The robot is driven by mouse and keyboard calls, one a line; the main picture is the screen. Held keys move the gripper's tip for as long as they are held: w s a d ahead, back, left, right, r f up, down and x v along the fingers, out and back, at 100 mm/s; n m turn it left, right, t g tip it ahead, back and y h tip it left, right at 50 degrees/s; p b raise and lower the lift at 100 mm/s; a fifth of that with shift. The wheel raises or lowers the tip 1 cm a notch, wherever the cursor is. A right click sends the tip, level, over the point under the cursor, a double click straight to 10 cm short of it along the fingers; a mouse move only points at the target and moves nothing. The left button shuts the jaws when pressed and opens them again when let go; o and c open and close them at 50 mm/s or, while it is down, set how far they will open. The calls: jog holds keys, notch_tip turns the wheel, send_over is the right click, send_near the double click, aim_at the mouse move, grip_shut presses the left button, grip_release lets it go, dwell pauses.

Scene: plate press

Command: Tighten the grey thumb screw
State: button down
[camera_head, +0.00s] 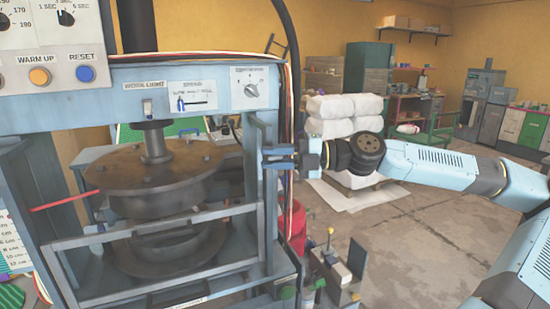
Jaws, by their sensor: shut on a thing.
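My gripper (279,157) is at the right side of the press, level with the heavy round plate (150,170). It reaches in from the right with its fingers against the blue-grey upright (252,165) of the press frame. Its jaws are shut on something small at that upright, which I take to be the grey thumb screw. The screw is hidden by the fingers and too small to make out, so I cannot tell how far in it sits.
A grey guard frame (165,224) crosses the front of the press. A control panel (60,45) is at upper left. Cables (294,80) run beside the upright. A small rack with tools (340,265) stands below my gripper. Open floor (405,225) lies to the right.

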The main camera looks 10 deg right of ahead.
jog(key=shift+f+y, duration=0.2)
jog(key=shift+y, duration=0.1)
dwell(0.4)
jog(key=c, duration=1.2)
grip_release()
jog(key=shift+r, duration=0.1)
jog(key=shift+d, duration=0.1)
jog(key=d, duration=0.4)
jog(key=s+d, duration=0.1)
jog(key=d, duration=0.8)
jog(key=shift+s+d, duration=0.2)
jog(key=shift+d, duration=0.15)
jog(key=shift+c, duration=0.3)
